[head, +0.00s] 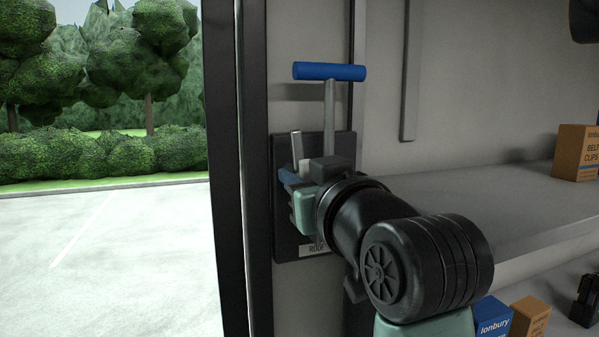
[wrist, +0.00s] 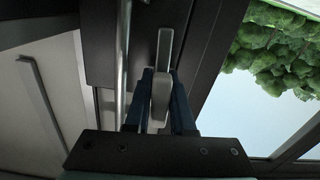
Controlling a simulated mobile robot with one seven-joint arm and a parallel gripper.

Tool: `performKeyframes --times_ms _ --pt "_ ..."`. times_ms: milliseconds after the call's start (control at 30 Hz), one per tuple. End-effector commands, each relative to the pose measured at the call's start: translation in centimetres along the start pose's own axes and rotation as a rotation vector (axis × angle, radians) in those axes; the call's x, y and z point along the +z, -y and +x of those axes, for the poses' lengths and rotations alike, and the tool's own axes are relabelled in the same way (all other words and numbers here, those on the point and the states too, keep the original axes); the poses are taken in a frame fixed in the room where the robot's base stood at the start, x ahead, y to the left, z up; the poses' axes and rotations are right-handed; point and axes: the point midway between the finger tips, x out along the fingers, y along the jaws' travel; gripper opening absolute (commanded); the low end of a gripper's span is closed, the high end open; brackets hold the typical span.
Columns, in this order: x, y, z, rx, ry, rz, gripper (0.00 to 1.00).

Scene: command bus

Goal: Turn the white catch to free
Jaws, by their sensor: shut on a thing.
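The white catch (head: 307,167) sits on a dark wall plate (head: 287,228) beside the doorway, mostly hidden behind my gripper (head: 293,178) in the head view. In the wrist view, my gripper (wrist: 163,101) is shut on the pale catch (wrist: 159,99), with one dark blue finger on each side of it. A light grey bar (head: 297,150) stands upright just above my gripper on the plate, and it also shows in the wrist view (wrist: 164,48). The catch's exact angle is hard to tell.
A blue T-handle (head: 330,72) on a grey shaft (head: 330,115) rises from the plate close to my wrist. A label reading "ROOF" (head: 314,250) is partly covered. A shelf (head: 470,195) with a carton (head: 575,153) is on the right. The open doorway is on the left.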

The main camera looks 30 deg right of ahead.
Motion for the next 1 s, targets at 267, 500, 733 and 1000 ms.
performKeyframes --times_ms 267,500,733,1000 --pt "0.04 0.10 0.02 -0.003 0.002 0.094 0.00" --pt "0.04 0.06 0.01 -0.002 0.001 0.114 0.00" --pt "0.03 0.05 0.01 -0.002 0.000 0.114 0.00" --pt "0.00 0.03 0.00 -0.001 0.000 0.113 0.50"
